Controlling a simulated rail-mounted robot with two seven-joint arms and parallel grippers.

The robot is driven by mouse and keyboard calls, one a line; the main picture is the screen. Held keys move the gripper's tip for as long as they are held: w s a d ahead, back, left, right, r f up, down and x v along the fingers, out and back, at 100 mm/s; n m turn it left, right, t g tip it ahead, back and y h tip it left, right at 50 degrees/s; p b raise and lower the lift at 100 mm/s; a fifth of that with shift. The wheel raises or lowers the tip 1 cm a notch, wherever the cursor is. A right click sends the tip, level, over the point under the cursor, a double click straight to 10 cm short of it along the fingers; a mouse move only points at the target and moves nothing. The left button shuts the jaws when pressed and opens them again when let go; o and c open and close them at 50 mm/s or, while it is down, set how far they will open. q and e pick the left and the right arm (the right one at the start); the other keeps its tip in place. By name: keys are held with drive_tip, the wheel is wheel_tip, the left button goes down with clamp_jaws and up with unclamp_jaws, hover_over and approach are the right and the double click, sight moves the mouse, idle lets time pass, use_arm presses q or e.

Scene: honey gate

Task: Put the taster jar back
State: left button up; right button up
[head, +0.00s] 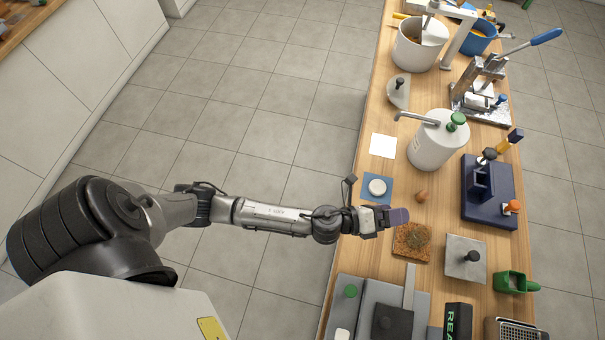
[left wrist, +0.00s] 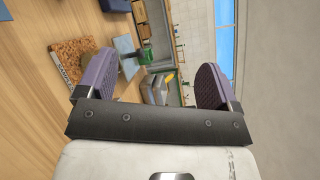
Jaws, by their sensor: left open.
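A small round white-topped object (head: 377,186), which looks like the taster jar, stands on a blue mat (head: 368,197) near the bench's left edge. My left gripper (head: 398,216) is just below and to the right of it in the head view, over the bench beside the blue mat. In the left wrist view its two purple fingers (left wrist: 153,84) are spread wide with nothing between them. I cannot make out the jar in the left wrist view. My right gripper is not in view.
A brown cork-like mat (head: 412,243) lies just below the gripper; a small brown ball (head: 421,196) is to its right. A white dispenser (head: 435,145), a white card (head: 383,146), a grey plate (head: 465,259) and a navy stand (head: 490,205) are nearby. Tiled floor lies left of the bench (head: 350,237).

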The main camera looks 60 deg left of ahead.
use_arm(q)
drive_tip(key=s+a+f+n+g+y, duration=0.2)
drive_tip(key=s+a+n+g, duration=0.2)
drive_tip(key=s+n, duration=0.4)
drive_tip(key=s+a+f+n+g+y, duration=0.1)
drive_tip(key=s+a+n+g, duration=0.3)
drive_tip(key=s+n, duration=0.5)
drive_tip(key=s+a+f+n+g+y, duration=0.2)
drive_tip(key=s+a+n+g+y, duration=0.2)
drive_tip(key=s+n, duration=0.5)
drive_tip(key=shift+a+f, duration=0.3)
drive_tip(key=shift+a, duration=0.25)
